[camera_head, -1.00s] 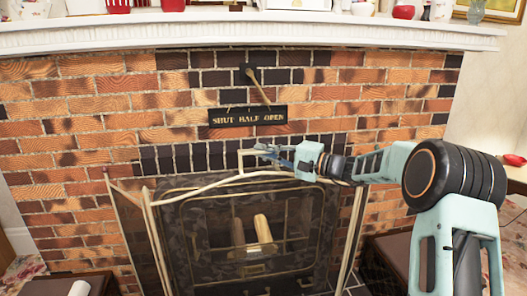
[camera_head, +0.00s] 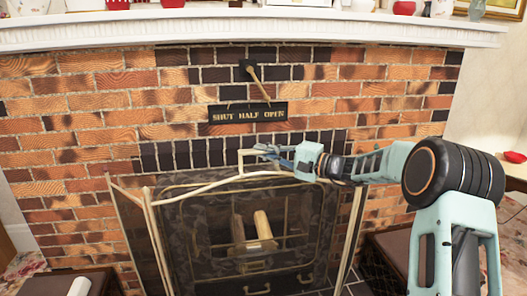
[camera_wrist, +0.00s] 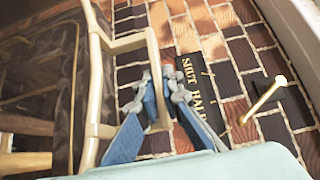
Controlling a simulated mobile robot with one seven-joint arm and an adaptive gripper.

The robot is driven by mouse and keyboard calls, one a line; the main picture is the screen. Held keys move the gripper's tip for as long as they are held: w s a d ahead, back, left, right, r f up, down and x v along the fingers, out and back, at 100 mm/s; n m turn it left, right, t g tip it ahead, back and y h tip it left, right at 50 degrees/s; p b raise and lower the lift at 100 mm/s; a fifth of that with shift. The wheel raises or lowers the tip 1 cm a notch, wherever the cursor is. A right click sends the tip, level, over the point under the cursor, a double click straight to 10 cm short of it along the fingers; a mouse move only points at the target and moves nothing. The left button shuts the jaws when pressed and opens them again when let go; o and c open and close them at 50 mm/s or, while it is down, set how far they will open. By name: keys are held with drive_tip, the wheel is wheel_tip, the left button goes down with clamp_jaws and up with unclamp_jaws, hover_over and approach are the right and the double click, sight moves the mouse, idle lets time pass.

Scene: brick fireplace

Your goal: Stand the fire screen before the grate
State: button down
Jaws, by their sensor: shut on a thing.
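The fire screen (camera_head: 188,190) has a cream frame, a curved top rail, dark see-through mesh and an angled side panel at the left. It is before the grate (camera_head: 240,245), whose logs show through the mesh. My gripper (camera_head: 264,152) is shut on the screen's handle (camera_head: 241,162), a squared loop above the top rail. In the wrist view the blue fingers of my gripper (camera_wrist: 160,95) close around the cream handle (camera_wrist: 152,45). The screen looks upright. Its foot is not clearly seen, so I cannot tell whether it touches the floor.
A brick wall (camera_head: 80,130) with a "SHUT HALF OPEN" plate (camera_head: 248,113) and a brass lever (camera_head: 258,84) is close behind my gripper. A white mantel (camera_head: 250,30) runs above. Brown padded seats stand at the lower left (camera_head: 100,280) and lower right (camera_head: 395,250).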

drive_tip(key=shift+a+f, duration=0.15)
drive_tip(key=shift+f, duration=0.05)
idle(1.4)
drive_tip(key=c, duration=2)
unclamp_jaws()
drive_tip(key=shift+o, duration=0.6)
drive_tip(key=shift+f, duration=0.5)
drive_tip(key=shift+o, duration=1)
drive_tip(key=shift+r, duration=0.1)
drive_tip(key=shift+r, duration=0.1)
drive_tip(key=shift+s+d, duration=0.1)
drive_tip(key=shift+d, duration=0.15)
drive_tip(key=shift+s+d, duration=0.25)
drive_tip(key=shift+d, duration=0.35)
drive_tip(key=v, duration=0.9)
drive_tip(key=shift+d, duration=0.15)
